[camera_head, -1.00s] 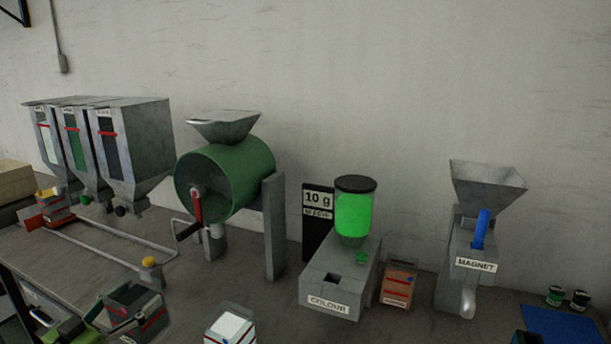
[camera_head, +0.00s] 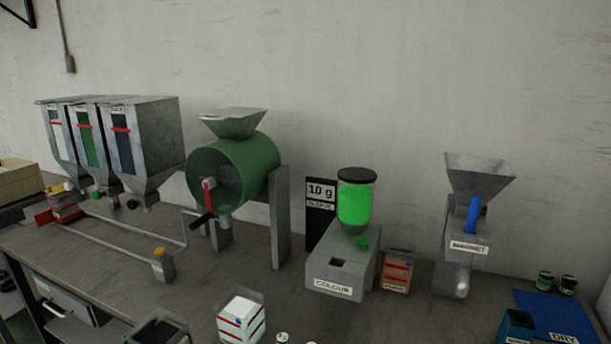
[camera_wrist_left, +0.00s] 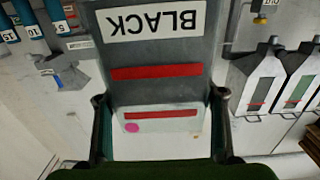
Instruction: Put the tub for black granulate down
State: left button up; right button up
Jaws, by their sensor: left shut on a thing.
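The tub for black granulate (camera_wrist_left: 190,55) fills the middle of the left wrist view. It is grey with a white BLACK label, upside down in that picture, and a red stripe. My left gripper (camera_wrist_left: 160,97) is shut on it, one dark finger at each side. In the head view the open dark top of the tub (camera_head: 160,331) shows at the bottom edge, cut off by the frame. Its underside is hidden, so I cannot tell whether it touches anything. My right gripper is in neither view.
A white box with red stripes (camera_head: 240,318) stands right of the tub. The green drum (camera_head: 235,168), three hoppers (camera_head: 140,135), COLOUR unit (camera_head: 335,279) and MAGNET unit (camera_head: 467,247) stand behind. Bare bench (camera_head: 95,258) shows left of the tub; a blue mat (camera_head: 545,308) lies at right.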

pick_arm(q)
jog(key=s+d+f, duration=0.3)
jog(key=s+d, duration=0.8)
jog(key=d, duration=0.1)
jog(key=s+a+r+n+t+y, duration=0.1)
jog(key=s+r+n+y, duration=0.3)
jog(key=s+y, duration=0.3)
jog(key=shift+s+r+n, duration=0.3)
jog(key=shift+s+r, duration=0.45)
jog(key=shift+r, duration=0.1)
